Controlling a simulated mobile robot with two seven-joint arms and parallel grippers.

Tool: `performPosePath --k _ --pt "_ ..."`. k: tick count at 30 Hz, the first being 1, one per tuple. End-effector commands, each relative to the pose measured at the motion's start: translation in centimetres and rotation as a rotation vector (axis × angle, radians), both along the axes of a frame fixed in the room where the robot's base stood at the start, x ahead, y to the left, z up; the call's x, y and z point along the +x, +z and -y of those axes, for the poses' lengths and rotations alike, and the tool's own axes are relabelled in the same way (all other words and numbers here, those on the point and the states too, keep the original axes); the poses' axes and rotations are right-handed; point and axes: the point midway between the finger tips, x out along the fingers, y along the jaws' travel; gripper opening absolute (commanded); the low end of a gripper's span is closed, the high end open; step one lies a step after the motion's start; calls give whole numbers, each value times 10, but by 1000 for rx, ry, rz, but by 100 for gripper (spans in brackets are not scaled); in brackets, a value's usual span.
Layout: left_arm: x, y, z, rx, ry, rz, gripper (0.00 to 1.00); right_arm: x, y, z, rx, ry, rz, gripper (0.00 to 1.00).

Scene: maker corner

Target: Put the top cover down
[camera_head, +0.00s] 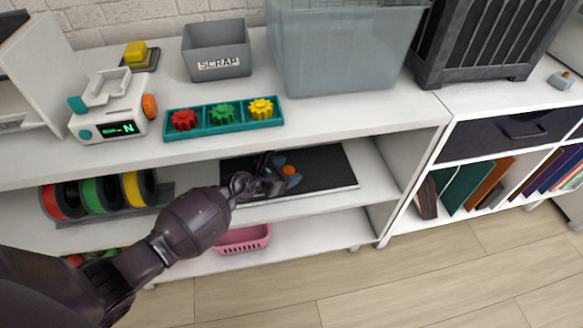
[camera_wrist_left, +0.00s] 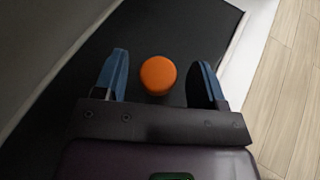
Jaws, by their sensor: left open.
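A flat black panel (camera_head: 325,166) lies on the middle shelf, and it also fills much of the left wrist view (camera_wrist_left: 150,35). A round orange knob-like piece (camera_head: 289,170) stands on the panel. My left gripper (camera_head: 285,169) is over the panel, with its blue fingertips apart. In the left wrist view the orange piece (camera_wrist_left: 158,75) sits between the open fingers, with a gap on each side. I cannot tell whether the panel or the orange piece is the top cover. My right gripper is not in view.
The tabletop (camera_head: 330,120) overhangs the middle shelf. Spools (camera_head: 98,193) stand left of my left arm, and a pink basket (camera_head: 243,238) is below. A gear tray (camera_head: 225,117), a scrap bin (camera_head: 217,50) and a bluish translucent box (camera_head: 345,45) stand above.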

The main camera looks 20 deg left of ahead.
Motion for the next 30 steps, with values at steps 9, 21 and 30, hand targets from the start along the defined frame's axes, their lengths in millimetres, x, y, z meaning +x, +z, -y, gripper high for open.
performPosePath --k 9,21,30 --pt "-42 28 -23 1 1 9 65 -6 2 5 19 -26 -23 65" --pt "-73 36 -37 -1 0 2 65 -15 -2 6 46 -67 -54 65" --pt "-74 35 -37 0 0 1 65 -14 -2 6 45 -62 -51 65"
